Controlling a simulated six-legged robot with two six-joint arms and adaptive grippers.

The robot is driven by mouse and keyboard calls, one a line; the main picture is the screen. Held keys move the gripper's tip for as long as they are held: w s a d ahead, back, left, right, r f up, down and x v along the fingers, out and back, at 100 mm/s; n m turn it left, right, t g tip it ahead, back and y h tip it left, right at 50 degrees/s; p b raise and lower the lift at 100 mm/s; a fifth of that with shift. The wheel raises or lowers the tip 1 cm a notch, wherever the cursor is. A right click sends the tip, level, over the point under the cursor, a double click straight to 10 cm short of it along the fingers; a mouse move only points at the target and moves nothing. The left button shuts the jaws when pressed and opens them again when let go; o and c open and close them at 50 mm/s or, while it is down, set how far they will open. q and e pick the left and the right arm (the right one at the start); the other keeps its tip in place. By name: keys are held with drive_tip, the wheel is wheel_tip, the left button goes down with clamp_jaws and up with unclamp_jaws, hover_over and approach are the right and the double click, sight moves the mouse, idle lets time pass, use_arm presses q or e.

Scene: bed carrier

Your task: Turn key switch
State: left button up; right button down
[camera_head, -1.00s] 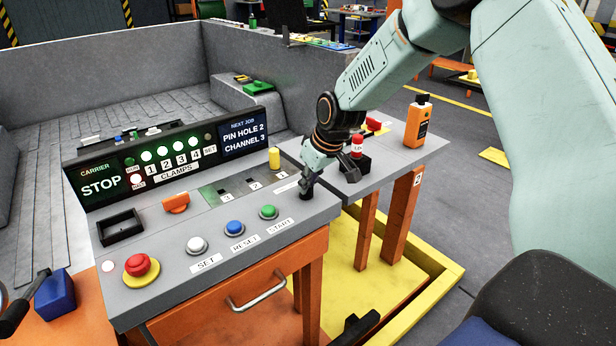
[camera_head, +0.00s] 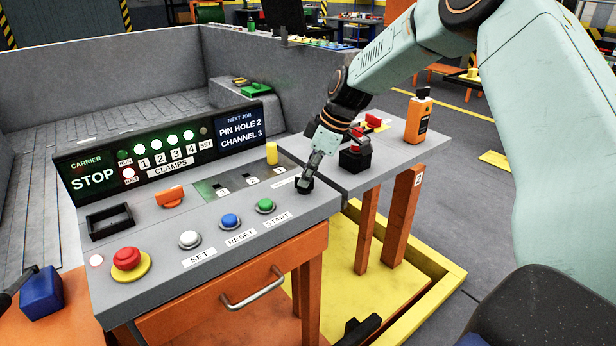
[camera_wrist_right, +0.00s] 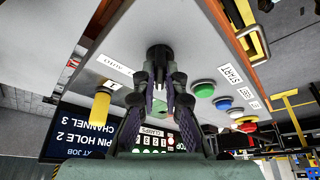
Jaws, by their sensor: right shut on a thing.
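The key switch (camera_wrist_right: 160,51) is a black round knob at the console's front right corner, beside the label AUTO. My right gripper (camera_head: 305,184) is at that corner in the head view and covers most of the switch (camera_head: 304,189). In the right wrist view the two dark fingers of the right gripper (camera_wrist_right: 160,82) are shut on the black knob from either side. The exact angle of the key is hidden by the fingers.
The grey console (camera_head: 210,265) carries a red stop button (camera_head: 126,258), white, blue and green buttons, an orange switch (camera_head: 169,196) and a yellow peg (camera_head: 272,153). The display (camera_head: 94,178) reads STOP. A side table holds an orange bottle (camera_head: 418,120) and a red-topped black device (camera_head: 355,157).

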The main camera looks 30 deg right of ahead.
drive_tip(key=shift+f, duration=0.1)
idle(0.5)
drive_tip(key=c, duration=1.4)
unclamp_jaws()
drive_tip(key=shift+w+a, duration=0.1)
drive_tip(key=v, duration=1.2)
